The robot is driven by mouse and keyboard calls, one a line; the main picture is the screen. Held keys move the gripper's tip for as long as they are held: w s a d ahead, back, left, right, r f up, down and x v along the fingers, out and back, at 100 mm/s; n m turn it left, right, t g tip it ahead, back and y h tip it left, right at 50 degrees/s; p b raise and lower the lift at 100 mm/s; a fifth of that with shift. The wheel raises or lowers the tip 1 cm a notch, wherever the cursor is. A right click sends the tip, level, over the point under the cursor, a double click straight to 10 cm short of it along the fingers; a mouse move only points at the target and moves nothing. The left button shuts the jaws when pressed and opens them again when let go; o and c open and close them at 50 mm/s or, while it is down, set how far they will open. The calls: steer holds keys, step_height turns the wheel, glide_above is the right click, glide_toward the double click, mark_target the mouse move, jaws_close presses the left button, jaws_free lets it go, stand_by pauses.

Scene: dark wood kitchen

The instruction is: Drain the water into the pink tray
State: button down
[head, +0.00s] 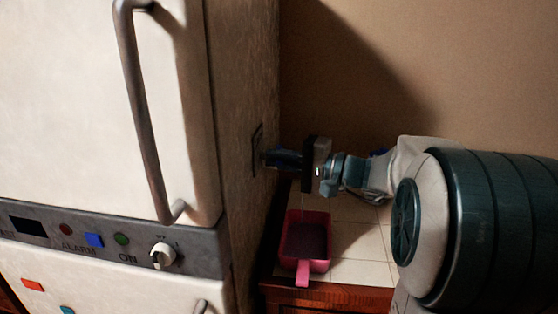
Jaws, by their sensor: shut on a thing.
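The pink tray (305,240) lies on the tiled counter beside the white fridge, its handle toward the front. Its inside looks dark and greyish; I cannot tell how much water is in it. A faint thin vertical streak, perhaps water, shows above the tray's back end. My gripper (275,158) reaches from the right to the fridge's side wall, above and behind the tray. Its jaws are shut on a small fitting at that wall, mostly hidden by the fingers. A dark square outline (257,148) marks the wall there.
The white fridge (95,110) fills the left, with a long door handle (148,110) and a control panel (110,243) with a knob (163,254). The tiled counter (358,240) has bare room right of the tray. A brown wall stands behind.

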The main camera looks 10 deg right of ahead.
steer(key=c, duration=1.5)
jaws_free()
steer(key=shift+d, duration=0.1)
steer(key=b+v, duration=0.1)
steer(key=v, duration=1.2)
steer(key=shift+s+d+b, duration=0.25)
steer(key=shift+d+b, duration=0.05)
